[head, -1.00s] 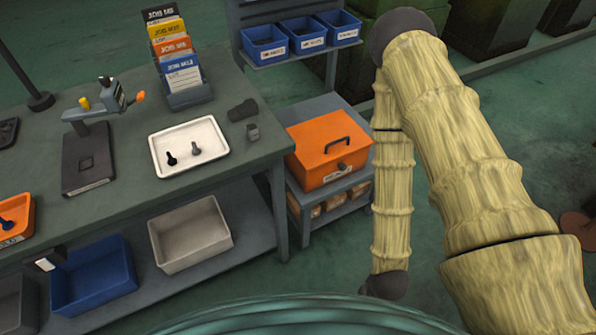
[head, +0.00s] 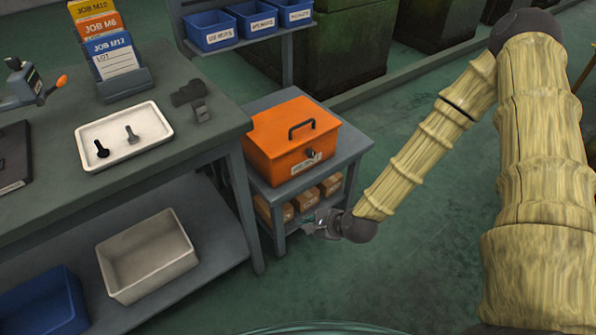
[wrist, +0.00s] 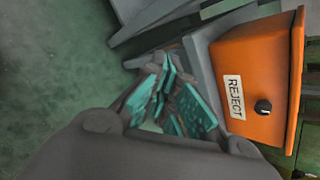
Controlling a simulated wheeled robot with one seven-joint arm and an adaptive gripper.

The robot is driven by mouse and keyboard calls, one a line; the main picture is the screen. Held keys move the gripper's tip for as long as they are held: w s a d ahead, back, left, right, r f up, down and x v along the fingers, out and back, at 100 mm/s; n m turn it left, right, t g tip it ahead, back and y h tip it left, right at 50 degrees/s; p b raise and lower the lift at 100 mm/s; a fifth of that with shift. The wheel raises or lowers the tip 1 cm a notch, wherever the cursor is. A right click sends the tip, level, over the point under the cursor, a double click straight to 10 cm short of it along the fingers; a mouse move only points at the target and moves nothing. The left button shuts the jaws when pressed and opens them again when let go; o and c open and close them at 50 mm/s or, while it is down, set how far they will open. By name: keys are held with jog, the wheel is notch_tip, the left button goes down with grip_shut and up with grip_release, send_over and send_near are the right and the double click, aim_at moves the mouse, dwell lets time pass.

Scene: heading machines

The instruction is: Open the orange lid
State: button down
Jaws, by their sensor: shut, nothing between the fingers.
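The orange box (head: 287,148) stands on a small grey stand beside the workbench. In the wrist view the box (wrist: 255,70) is tilted at the right, with a REJECT label and the knob (wrist: 263,107). My gripper (head: 318,222) is in front of the stand, below the box and apart from the lid. In the wrist view its teal-padded fingers (wrist: 172,90) are together and hold nothing.
The grey stand (head: 348,150) has several brown boxes on its lower shelf. Blue bins (head: 252,20) sit on a rack behind. Green floor is clear right of the stand.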

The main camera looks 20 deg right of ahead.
jog(key=w+d+r+m+t+b, duration=0.1)
jog(key=w+d+m+t+b, duration=0.25)
jog(key=w+m+b, duration=0.35)
jog(key=m+t+b, duration=0.2)
jog(key=m, duration=0.2)
send_near(293, 156)
jog(key=w+f, duration=0.1)
jog(key=f, duration=0.1)
jog(key=w+a+f, duration=0.1)
jog(key=w+f, duration=0.1)
jog(key=w+a+f, duration=0.1)
jog(key=w+f, duration=0.1)
jog(key=shift+w+a+r, duration=0.1)
jog(key=shift+w+r, duration=0.05)
jog(key=shift+r, duration=0.3)
jog(key=shift+w+r, duration=0.2)
jog(key=shift+r, duration=1.3)
jog(key=shift+r+p, duration=0.1)
jog(key=shift+p, duration=0.2)
